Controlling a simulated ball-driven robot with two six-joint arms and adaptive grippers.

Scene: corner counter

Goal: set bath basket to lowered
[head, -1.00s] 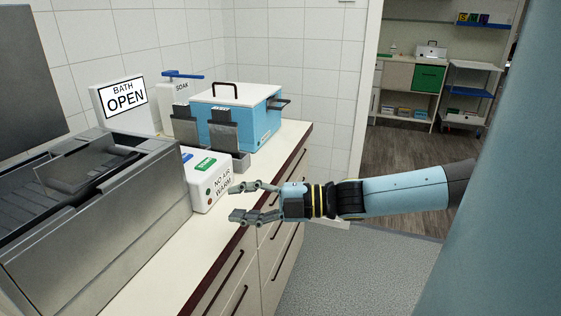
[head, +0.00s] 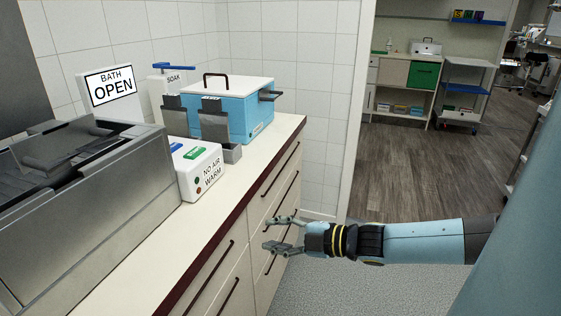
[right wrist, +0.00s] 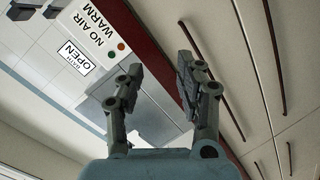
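The steel bath (head: 100,210) stands on the counter at the left of the head view, with a dark basket (head: 75,150) in its top, partly cut off by the frame edge. I cannot tell the basket's exact height. A sign behind it reads "BATH OPEN" (head: 111,85); the sign also shows in the right wrist view (right wrist: 73,57). My right gripper (head: 270,233) is open and empty, in front of the drawers and right of the bath, touching nothing. It also shows open in the right wrist view (right wrist: 156,82). My left gripper is not in view.
A white box marked "NO AIR WARM" (head: 203,176) with a green switch sits beside the bath. Behind it are a blue lidded box (head: 241,110) and a blue-handled "SOAK" unit (head: 172,80). The counter's front edge (head: 225,208) lies left of my gripper. The floor (head: 330,288) is clear.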

